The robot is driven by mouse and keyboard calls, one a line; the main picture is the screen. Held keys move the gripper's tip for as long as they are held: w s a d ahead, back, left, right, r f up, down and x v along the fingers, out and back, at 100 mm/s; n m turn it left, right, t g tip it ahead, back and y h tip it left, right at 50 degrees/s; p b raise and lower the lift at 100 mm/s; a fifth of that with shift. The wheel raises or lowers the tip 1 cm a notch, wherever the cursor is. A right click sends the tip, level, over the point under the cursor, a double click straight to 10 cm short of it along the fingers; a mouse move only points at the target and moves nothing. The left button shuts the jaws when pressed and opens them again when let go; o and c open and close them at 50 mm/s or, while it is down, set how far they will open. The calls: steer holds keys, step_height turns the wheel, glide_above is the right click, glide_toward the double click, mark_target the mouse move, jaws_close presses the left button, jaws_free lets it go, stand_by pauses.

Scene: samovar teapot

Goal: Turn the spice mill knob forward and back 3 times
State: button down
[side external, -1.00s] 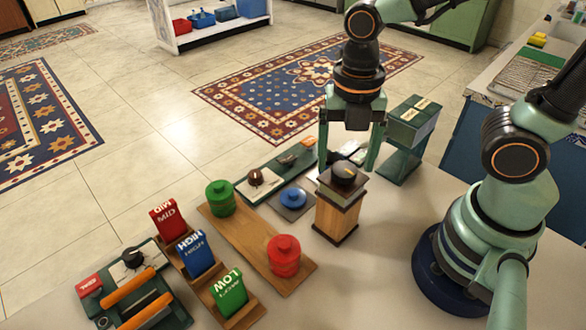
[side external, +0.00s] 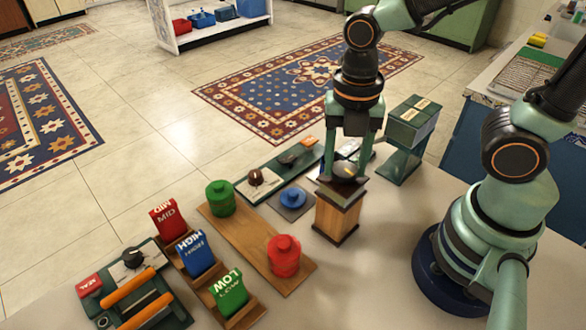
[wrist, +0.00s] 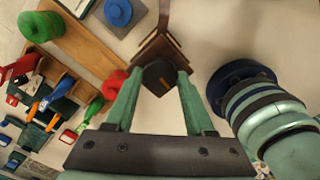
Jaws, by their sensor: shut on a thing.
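The spice mill (side external: 337,213) is a wooden box with a dark top and base, standing upright on the pale table in the side view. Its dark round knob (wrist: 159,76) shows between my fingertips in the wrist view. My gripper (side external: 344,176) points straight down over the mill and is shut on the knob, with one finger on each side. In the side view the fingers partly hide the knob. The mill's wooden body (wrist: 157,45) shows beyond the knob in the wrist view.
A board (side external: 240,238) with a green and a red lidded pot stands left of the mill. A blue knob on a grey plate (side external: 292,204) is close by. A green box on a stand (side external: 404,135) is behind right. Signs LOW, HIGH and MID stand front left.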

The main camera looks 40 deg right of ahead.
mark_target(345, 169)
steer(key=m, duration=0.4)
steer(key=shift+m, duration=0.3)
steer(key=m, duration=0.3)
steer(key=shift+m, duration=0.3)
steer(key=m, duration=0.4)
steer(key=shift+m, duration=1.8)
steer(key=shift+c, duration=1.3)
jaws_free()
step_height(345, 169, up, 12)
